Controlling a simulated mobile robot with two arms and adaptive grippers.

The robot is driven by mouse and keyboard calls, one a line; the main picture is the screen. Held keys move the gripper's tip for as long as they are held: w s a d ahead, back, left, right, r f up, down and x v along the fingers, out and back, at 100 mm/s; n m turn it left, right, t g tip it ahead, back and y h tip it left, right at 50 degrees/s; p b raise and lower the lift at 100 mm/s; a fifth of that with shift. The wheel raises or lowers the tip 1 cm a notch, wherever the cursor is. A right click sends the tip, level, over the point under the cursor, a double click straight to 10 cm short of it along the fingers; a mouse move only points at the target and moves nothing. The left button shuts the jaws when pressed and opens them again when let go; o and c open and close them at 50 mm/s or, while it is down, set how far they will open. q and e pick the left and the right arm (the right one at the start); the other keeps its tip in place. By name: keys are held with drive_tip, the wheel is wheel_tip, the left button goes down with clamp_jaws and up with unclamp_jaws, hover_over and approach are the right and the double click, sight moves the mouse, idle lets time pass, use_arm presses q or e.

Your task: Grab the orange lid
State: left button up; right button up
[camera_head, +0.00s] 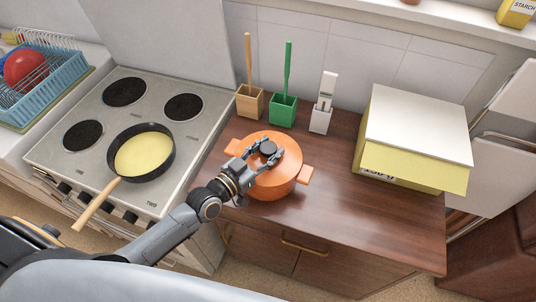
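The orange lid (279,183) sits on top of an orange pot with two side handles (306,175). The pot stands on the brown wooden dresser top. The lid has a dark round knob (268,147). My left gripper (265,150) is over the lid, with its fingers on either side of the knob. The fingers look spread around the knob, but I cannot tell whether they touch it. My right gripper is not in view.
A yellow box with a white top (420,125) is at the right. A frying pan (143,154) sits on the stove at the left. The dresser's front right is clear.

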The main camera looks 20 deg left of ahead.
use_arm(q)
drive_tip(key=c, duration=0.4)
drive_tip(key=shift+r, duration=0.1)
drive_tip(key=shift+c, duration=0.2)
